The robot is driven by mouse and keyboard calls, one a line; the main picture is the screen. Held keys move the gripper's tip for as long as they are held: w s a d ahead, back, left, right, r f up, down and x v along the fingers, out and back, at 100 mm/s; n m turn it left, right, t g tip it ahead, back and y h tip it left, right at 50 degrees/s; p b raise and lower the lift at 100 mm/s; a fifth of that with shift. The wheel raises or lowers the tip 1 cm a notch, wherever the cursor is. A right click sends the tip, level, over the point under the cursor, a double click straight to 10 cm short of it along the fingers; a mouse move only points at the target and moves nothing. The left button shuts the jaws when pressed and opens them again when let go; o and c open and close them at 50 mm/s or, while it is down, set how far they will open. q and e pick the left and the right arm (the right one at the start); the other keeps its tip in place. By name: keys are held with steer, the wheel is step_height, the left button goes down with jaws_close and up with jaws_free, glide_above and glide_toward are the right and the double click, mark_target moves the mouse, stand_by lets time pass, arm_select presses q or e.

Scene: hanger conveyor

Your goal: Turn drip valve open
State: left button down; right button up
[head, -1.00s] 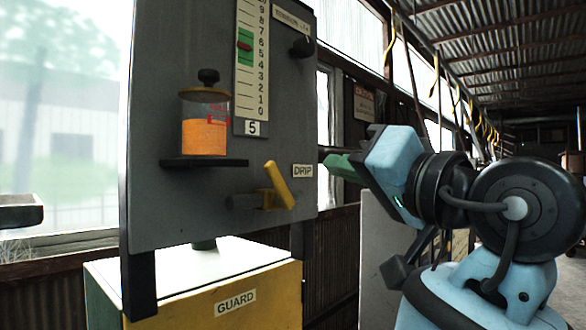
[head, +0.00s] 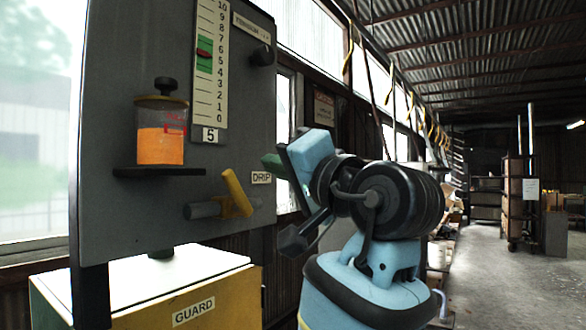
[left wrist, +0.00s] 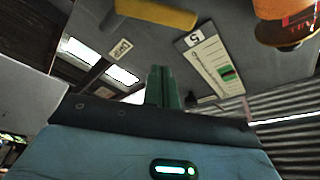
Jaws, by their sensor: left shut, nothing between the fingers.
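The drip valve has a yellow handle (head: 236,192), tilted with its top to the left, on a grey horizontal stub (head: 203,210). It sits low on the grey panel, left of the DRIP label (head: 261,178). The handle also shows at the top of the left wrist view (left wrist: 155,13). My left gripper (head: 273,163) is right of the handle and slightly above it, apart from it. Its green fingers (left wrist: 162,87) are closed together and empty in the left wrist view. My right gripper is not in view.
A jar of orange liquid (head: 160,145) stands on a dark shelf (head: 170,171) above the valve. A numbered scale (head: 207,95) and a black knob (head: 262,55) are higher up. A yellow GUARD box (head: 195,300) is below. Open floor (head: 510,270) lies to the right.

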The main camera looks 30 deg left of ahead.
mark_target(234, 194)
arm_select(q)
steer(key=s+a+f, duration=0.1)
steer(key=s+a, duration=0.1)
steer(key=a, duration=0.1)
steer(key=shift+s+f+p, duration=0.1)
steer(key=shift+f+p, duration=0.2)
steer(key=shift+f, duration=0.1)
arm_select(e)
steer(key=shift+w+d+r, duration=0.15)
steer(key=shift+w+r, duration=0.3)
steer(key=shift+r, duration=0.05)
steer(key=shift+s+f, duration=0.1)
